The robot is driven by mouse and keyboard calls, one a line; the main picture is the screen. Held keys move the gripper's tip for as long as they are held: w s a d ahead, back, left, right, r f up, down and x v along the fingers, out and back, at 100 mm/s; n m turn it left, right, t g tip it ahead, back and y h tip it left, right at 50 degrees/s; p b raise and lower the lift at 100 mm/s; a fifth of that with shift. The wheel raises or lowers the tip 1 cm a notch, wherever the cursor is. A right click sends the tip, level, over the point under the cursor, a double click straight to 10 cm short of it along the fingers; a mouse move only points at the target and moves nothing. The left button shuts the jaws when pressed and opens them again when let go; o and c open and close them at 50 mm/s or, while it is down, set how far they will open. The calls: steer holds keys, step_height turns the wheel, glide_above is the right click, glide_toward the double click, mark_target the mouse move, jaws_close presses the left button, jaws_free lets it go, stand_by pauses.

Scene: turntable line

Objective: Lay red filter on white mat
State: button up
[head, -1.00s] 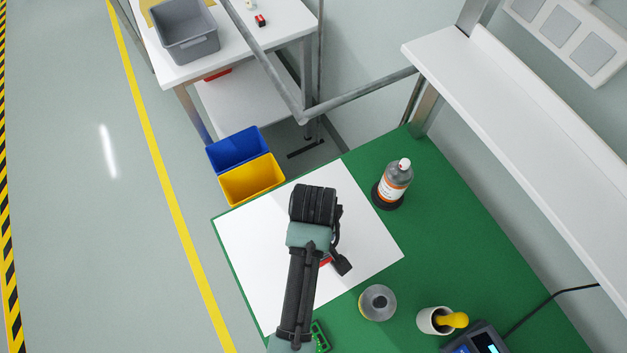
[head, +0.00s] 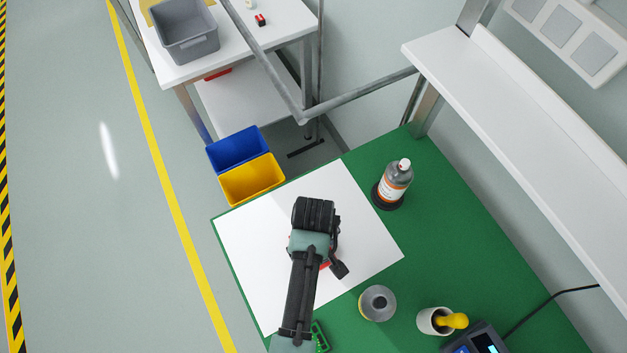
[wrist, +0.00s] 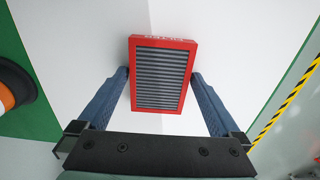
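The red filter (wrist: 163,43), a red frame around grey pleats, is between the fingertips of my gripper (wrist: 160,76) in the wrist view. Both blue-grey fingers meet its sides, and the gripper looks shut on it. In the head view only a small red part of the filter (head: 325,265) shows beside my arm. The white mat (head: 258,238) lies on the green bench top under my gripper. It also fills the background in the wrist view (wrist: 85,40). I cannot tell whether the filter touches the mat. My fingertips are hidden in the head view.
A labelled bottle (head: 396,180) stands on a dark round base right of the mat. A grey round container (head: 377,303) and a white cup with a yellow item (head: 430,319) stand nearer. Blue (head: 237,148) and yellow (head: 252,180) bins sit beyond the mat's far edge.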

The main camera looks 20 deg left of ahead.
step_height(320, 180, up, 12)
steer(key=w+d+r+m+t+y, duration=0.15)
steer(key=w+r+t, duration=0.45)
steer(key=w+r, duration=0.6)
steer(key=w+r+m+t, duration=0.3)
steer(key=w+r+t, duration=0.45)
steer(key=r, duration=0.85)
steer(key=s+d+r+m+t, duration=0.15)
steer(key=r+t, duration=0.25)
steer(key=r, duration=0.8)
steer(key=s+d+r+m+t, duration=0.1)
steer(key=d+r+m+t, duration=0.2)
steer(key=r, duration=0.9)
steer(key=s+d+r+m+t+h, duration=0.1)
steer(key=s+d+r+t, duration=0.1)
steer(key=s+r+t, duration=0.5)
steer(key=shift+s+d+r, duration=0.25)
steer(key=shift+s+r, duration=0.9)
steer(key=shift+r, duration=1.7)
steer(key=shift+h, duration=0.25)
